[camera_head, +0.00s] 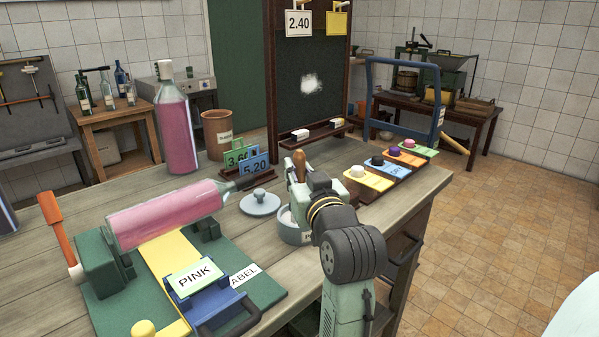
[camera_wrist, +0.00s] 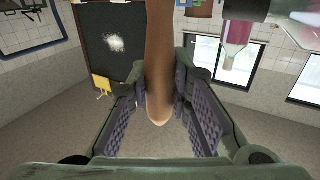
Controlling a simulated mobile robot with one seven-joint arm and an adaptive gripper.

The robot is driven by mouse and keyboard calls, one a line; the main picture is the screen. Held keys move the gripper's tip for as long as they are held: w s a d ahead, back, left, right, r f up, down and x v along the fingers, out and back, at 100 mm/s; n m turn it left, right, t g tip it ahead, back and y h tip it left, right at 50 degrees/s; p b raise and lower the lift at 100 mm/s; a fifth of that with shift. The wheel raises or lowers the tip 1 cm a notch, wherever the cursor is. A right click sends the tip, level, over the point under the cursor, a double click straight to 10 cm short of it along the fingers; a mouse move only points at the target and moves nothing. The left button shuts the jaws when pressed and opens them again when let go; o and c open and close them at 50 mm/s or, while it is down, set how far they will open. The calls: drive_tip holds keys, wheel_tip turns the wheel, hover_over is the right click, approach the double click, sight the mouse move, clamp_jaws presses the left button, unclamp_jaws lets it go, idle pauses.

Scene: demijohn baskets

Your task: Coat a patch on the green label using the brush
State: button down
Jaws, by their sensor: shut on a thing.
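My gripper (camera_head: 310,192) is shut on the brush, over the grey pot (camera_head: 293,234) at the right of the workbench. The brush's brown wooden handle (camera_head: 299,164) sticks up above the jaws; it also fills the middle of the wrist view (camera_wrist: 158,60), between the ribbed fingers. The bristles are hidden, so I cannot tell whether they are inside the pot. A pale label marked PINK with a green edge (camera_head: 195,276) lies on a blue holder (camera_head: 212,302) at the front left. A pink-filled bottle (camera_head: 165,215) lies on its side in a cradle behind it.
A grey lid (camera_head: 260,202) lies left of the pot. An upright pink bottle (camera_head: 176,130) and number cards (camera_head: 254,165) stand behind. Coloured cards with knobs (camera_head: 368,180) lie to the right. A chalkboard (camera_head: 310,90) rises at the back.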

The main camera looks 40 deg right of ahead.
sight(300, 151)
drive_tip(key=shift+r+p, duration=3)
drive_tip(key=shift+r, duration=0.55)
drive_tip(key=shift+s+f, duration=0.1)
drive_tip(key=shift+f, duration=0.05)
